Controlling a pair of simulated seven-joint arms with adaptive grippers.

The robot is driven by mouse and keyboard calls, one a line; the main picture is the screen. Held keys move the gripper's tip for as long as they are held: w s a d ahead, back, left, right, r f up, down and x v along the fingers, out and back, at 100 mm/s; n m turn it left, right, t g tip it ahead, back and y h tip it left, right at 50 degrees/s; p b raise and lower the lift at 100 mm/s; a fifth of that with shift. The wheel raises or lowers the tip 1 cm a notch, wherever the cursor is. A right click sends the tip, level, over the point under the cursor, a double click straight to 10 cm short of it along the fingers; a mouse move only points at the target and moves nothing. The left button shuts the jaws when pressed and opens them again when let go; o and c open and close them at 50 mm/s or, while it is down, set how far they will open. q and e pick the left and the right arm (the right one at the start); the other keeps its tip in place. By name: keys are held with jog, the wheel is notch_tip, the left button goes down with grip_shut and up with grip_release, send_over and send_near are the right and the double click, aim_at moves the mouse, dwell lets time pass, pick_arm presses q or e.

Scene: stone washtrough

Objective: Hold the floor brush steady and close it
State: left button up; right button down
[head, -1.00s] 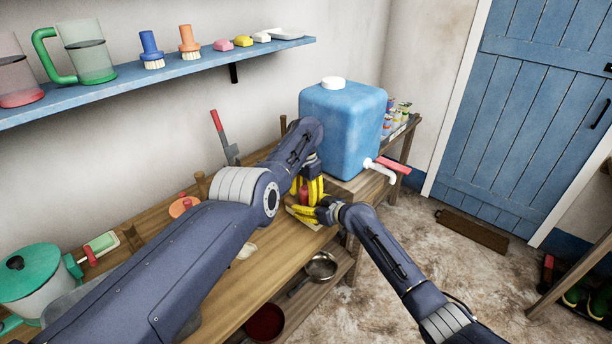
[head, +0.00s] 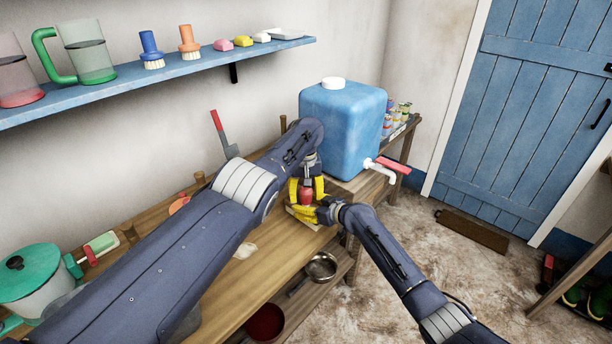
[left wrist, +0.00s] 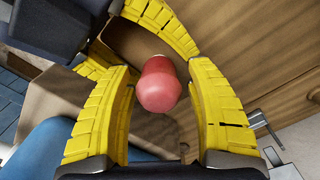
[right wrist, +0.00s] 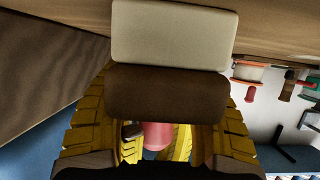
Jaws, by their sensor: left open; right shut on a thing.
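The floor brush shows in the right wrist view as a brown block (right wrist: 168,94) with a pale cream block (right wrist: 174,34) along it. My right gripper (head: 312,214) is shut on the brush at the bench's right end. A red rounded piece (left wrist: 159,86) stands at the brush and also shows in the head view (head: 305,197). My left gripper (left wrist: 165,100) is open, with its yellow fingers on either side of the red piece and gaps visible on both sides. How the red piece joins the brush is hidden.
A blue water tank (head: 342,125) with a white tap (head: 383,170) stands close behind the grippers. A blue shelf (head: 190,77) with jugs and small brushes runs along the wall. A metal pan (head: 321,266) and a red bowl (head: 266,324) sit below the bench.

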pick_arm(q)
jog(key=n, duration=1.2)
jog(key=shift+r, duration=4.05)
pick_arm(e)
jog(key=shift+c, duration=1.9)
grip_release()
jog(key=v, duration=1.2)
